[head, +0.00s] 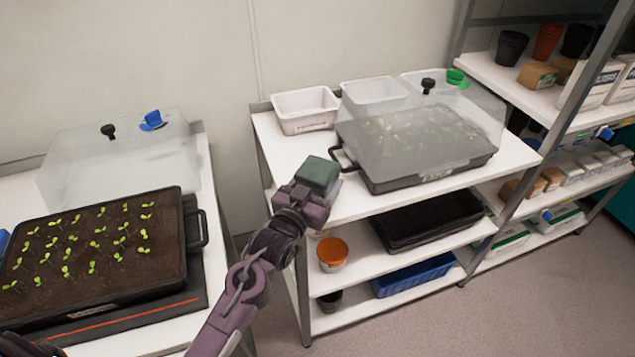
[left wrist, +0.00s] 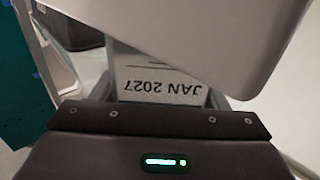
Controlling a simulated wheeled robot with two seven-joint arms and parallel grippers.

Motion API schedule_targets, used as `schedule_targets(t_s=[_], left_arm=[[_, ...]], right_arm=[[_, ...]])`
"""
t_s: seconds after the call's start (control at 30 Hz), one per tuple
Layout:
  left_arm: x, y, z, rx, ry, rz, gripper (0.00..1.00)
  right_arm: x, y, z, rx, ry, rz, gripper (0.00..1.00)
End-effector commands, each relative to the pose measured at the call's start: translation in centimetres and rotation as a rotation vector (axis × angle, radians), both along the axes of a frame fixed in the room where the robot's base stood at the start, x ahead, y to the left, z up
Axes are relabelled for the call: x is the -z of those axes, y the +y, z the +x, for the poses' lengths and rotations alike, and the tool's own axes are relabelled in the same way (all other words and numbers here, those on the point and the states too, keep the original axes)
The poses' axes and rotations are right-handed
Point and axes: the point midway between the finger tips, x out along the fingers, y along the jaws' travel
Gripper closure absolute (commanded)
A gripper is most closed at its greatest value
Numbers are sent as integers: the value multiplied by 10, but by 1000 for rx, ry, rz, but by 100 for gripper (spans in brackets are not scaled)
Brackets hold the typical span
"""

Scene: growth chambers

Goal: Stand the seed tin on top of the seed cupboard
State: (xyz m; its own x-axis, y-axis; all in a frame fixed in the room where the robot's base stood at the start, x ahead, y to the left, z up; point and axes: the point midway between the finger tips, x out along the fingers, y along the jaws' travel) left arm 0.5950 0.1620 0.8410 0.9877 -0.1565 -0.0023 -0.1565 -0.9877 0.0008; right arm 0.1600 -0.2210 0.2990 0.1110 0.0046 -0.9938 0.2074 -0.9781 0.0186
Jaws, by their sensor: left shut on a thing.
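My left gripper (head: 312,192) is shut on a small box-like tin with a dark green top (head: 319,171), which I take to be the seed tin. It is held at the left end of the middle bench, in front of the white tub and left of the covered tray. In the left wrist view a pale label reading "JAN 2027" (left wrist: 163,87), upside down, shows just beyond the gripper body. The fingertips are not clearly seen. I cannot make out the seed cupboard for certain; a teal surface (head: 622,213) shows at the right edge.
A domed seedling tray (head: 415,165) fills most of the middle bench (head: 365,203); white tubs (head: 305,110) stand behind. An open seedling tray (head: 95,250) is at left. Shelving with pots stands right. Floor (head: 530,300) is clear.

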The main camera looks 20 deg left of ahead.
Motion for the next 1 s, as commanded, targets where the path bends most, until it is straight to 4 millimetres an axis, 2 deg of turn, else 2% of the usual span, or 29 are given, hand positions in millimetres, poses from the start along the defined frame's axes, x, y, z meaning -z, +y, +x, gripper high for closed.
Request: schedule_targets(t_s=[0.3, 0.33, 0.5, 0.83, 1.0], left_arm=[[1, 0, 0, 0, -3, 0, 61], [2, 0, 0, 0, -1, 0, 29], [2, 0, 0, 0, -1, 0, 10], [-2, 0, -1, 0, -1, 0, 10], [1, 4, -25, 0, 2, 1, 10]], right_arm=[[-1, 9, 4, 4, -7, 12, 70], [-1, 9, 5, 4, -6, 12, 70], [-1, 9, 4, 4, -5, 11, 70], [-2, 0, 3, 0, -5, 0, 70], [1, -4, 0, -1, 0, -5, 70]])
